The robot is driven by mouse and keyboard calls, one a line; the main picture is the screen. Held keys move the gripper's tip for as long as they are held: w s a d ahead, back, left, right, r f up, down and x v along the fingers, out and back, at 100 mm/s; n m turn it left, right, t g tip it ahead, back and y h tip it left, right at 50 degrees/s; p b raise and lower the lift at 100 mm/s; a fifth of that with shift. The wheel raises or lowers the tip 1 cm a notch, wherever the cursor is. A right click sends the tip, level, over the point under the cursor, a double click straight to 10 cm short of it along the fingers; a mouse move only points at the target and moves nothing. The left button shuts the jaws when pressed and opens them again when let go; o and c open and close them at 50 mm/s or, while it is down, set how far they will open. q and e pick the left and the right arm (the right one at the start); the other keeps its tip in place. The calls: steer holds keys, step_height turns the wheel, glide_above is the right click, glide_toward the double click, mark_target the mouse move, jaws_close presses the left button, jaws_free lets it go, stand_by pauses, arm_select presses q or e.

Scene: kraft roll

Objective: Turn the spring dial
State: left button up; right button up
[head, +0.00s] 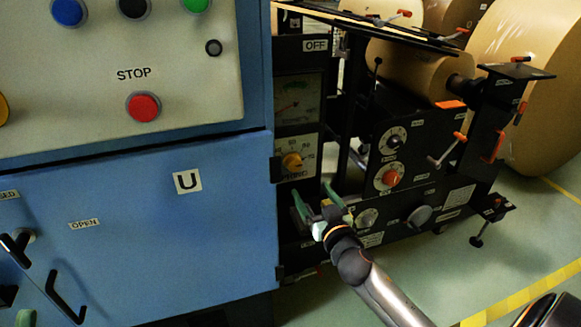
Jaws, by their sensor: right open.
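The spring dial (292,161) is a small yellow-orange knob on a pale scale plate, below a meter on the narrow black panel beside the blue cabinet. The partly legible lettering under it seems to read SPRING. My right gripper (312,190), with green fingers, is open just below and slightly right of the dial. Its fingers point up towards the panel, and nothing shows between them. The dial is in clear view, apart from the fingers. A green tip at the bottom left edge looks like part of my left gripper (25,317); its jaws are cut off.
The blue cabinet (225,220) fills the left, with a red STOP button (143,107) above and black handles low down. Right of the dial, the black machine carries other knobs, including an orange-red one (390,178), and orange-tipped levers. Large kraft rolls (530,80) stand behind.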

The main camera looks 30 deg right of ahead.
mark_target(296, 164)
steer(key=b+x, duration=0.2)
steer(key=x, duration=1)
steer(key=shift+w, duration=0.2)
steer(key=shift+r, duration=0.1)
jaws_close()
